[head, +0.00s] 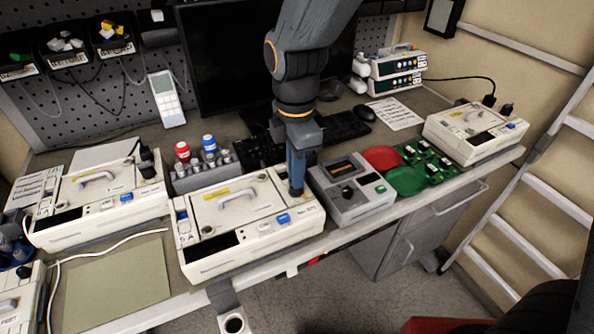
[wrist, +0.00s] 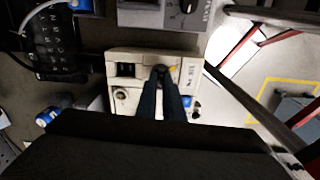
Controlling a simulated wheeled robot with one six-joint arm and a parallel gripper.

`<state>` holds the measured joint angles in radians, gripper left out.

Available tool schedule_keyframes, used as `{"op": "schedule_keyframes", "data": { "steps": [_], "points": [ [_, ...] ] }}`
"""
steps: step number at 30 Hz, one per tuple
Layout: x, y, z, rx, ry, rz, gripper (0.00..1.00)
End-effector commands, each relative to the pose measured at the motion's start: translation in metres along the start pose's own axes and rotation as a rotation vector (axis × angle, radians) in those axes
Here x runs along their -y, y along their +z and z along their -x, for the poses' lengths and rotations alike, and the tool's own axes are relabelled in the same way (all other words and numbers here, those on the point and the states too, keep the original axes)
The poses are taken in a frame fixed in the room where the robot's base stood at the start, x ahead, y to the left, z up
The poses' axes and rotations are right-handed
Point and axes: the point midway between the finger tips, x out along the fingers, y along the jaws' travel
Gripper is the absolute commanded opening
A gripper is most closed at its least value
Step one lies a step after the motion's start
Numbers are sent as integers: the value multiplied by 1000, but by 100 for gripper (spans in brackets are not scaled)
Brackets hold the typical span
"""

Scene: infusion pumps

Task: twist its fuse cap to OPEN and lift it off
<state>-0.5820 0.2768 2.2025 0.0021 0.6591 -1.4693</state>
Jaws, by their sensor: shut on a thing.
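A cream infusion pump (head: 225,245) with a carry handle and a blue button lies at the middle of the bench. My gripper (head: 296,188) points straight down at its right rear part. In the wrist view my gripper (wrist: 161,75) has its two dark blue fingers close together on a small dark fuse cap (wrist: 160,70) at the pump's (wrist: 190,73) edge. The fingers cover most of the cap, and a small yellow mark shows beside it. I cannot tell how far the cap is turned, or whether it is clear of its socket.
A grey tester with a knob (head: 352,196) stands close right of the pump. Beyond it are a red dish (head: 382,159), a green dish (head: 406,181) and green circuit boards (head: 442,165). Other pumps stand left (head: 70,222) and right (head: 470,140). A grey rack with bottles (head: 205,172) is behind.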

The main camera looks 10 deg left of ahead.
Motion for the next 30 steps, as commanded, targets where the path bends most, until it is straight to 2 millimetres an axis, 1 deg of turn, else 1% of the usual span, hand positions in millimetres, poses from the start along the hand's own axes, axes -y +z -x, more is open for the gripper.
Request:
{"op": "schedule_keyframes", "data": {
  "steps": [4, 5, 6, 8, 9, 20, 23, 30],
  "points": [
    [2, 0, -2, 0, -6, -1, 0],
    [2, 0, -2, 0, -6, -1, 11],
    [2, 0, -2, 0, -5, -1, 17],
    [2, 0, -2, 0, -5, -2, 28],
    [2, 0, -2, 0, -5, -2, 29],
    [1, 0, 1, 0, -4, -4, 29],
    [1, 0, 9, 0, -3, -4, 29],
    [1, 0, 36, 0, -1, -4, 29]
  ]
}}
